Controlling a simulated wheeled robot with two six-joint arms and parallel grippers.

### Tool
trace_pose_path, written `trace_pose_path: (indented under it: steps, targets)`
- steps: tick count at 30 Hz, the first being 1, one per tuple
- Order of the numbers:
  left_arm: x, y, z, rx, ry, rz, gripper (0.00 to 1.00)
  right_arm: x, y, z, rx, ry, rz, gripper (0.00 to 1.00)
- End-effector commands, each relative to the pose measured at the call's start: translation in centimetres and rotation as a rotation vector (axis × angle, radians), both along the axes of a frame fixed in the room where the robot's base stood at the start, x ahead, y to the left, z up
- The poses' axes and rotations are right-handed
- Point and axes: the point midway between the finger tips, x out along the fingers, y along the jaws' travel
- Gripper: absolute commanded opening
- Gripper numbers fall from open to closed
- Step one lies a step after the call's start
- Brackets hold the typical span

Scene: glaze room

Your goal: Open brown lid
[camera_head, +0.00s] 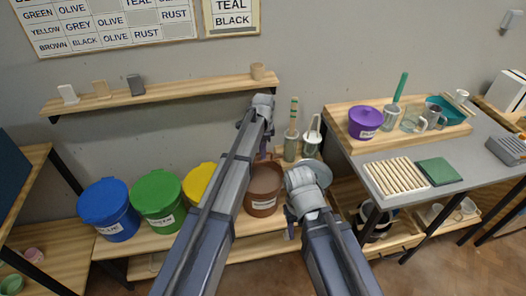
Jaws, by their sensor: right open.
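The brown bucket (262,204) stands on the low wooden shelf, right of the yellow bucket, with a pale label on its front. Its top (266,179) looks brown and round; I cannot tell whether this is a lid or the contents. My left arm crosses in front of its left side. My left gripper (257,140) is above and behind the bucket, near the wall; its fingers are largely hidden by the arm. My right gripper (290,222) is open, just right of the bucket, low beside its front. A gap between it and the bucket is hard to judge.
Blue (108,212), green (157,203) and yellow (198,184) lidded buckets stand to the left. A grey disc (320,172) lies behind my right wrist. Tool holders (291,146) stand behind. The table (390,152) at right holds a purple pot (365,122). A narrow wall shelf (190,91) is above.

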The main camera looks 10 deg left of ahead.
Motion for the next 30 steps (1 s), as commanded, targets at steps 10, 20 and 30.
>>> trace_pose_path:
  steps: [10,20,30]
  targets:
    - [-0.2,-0.1,0.0,-0.002,0.003,-0.001,0.45,0.0,0.0,0.0,0.0,0.0,0.0,0.5]
    - [-0.3,-0.2,1.4,-0.003,0.003,-0.002,0.45,0.0,0.0,1.4,0.0,0.0,0.0,0.5]
    - [-0.6,-0.3,5.8,-0.002,0.003,-0.001,0.45,0.0,0.0,5.8,0.0,0.0,0.0,0.5]
